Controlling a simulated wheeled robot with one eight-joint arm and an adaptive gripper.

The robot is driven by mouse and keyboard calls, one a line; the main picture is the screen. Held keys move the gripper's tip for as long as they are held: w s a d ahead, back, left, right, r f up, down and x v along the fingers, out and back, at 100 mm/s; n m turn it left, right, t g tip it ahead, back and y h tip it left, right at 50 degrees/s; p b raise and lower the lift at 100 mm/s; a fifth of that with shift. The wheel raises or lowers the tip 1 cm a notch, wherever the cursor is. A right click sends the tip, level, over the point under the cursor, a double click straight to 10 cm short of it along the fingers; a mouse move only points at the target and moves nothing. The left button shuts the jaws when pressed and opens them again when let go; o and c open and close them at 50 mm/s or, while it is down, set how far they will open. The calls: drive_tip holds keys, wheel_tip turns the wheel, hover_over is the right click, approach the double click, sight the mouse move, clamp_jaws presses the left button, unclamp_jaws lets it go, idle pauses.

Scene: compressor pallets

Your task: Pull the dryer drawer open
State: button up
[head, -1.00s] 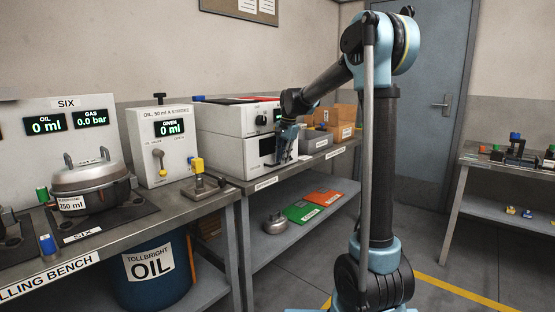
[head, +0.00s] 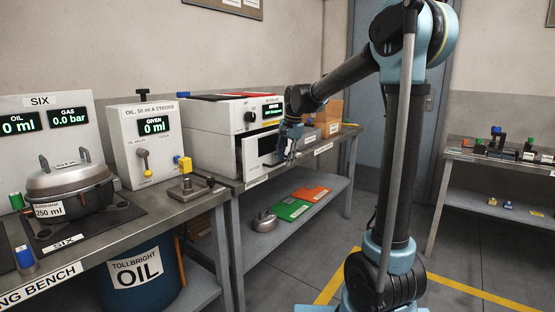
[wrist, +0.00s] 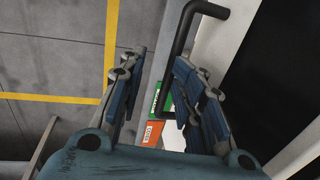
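The dryer is a white cabinet (head: 212,135) on the bench. Its drawer front (head: 252,158) stands out from the cabinet, with a dark gap above it, so the drawer is partly open. In the wrist view the drawer's pale front panel (wrist: 228,42) has a dark interior to its right. The black bar handle (wrist: 183,38) runs down between my fingers, close to the right one and apart from the left. My gripper (wrist: 155,85) is open around the handle; it also shows at the drawer front in the head view (head: 290,142). Handle contact is hard to tell.
An oil dispenser (head: 147,155) and a lidded pot (head: 68,185) stand on the near bench at left. Green and orange sheets lie on the shelf below. The floor (head: 290,262) in front is clear.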

wheel_tip(320, 180, up, 12)
drive_tip(key=s+d, duration=0.1)
drive_tip(key=d, duration=0.1)
drive_tip(key=shift+f, duration=0.2)
idle(0.3)
wheel_tip(320, 180, up, 5)
drive_tip(key=a+f, duration=0.1)
drive_tip(key=f, duration=0.4)
drive_tip(key=w+a+f, duration=0.1)
drive_tip(key=f, duration=0.5)
drive_tip(key=a+f, duration=0.1)
drive_tip(key=f, duration=0.4)
drive_tip(key=shift+w+f, duration=0.25)
drive_tip(key=shift+f, duration=0.1)
clamp_jaws()
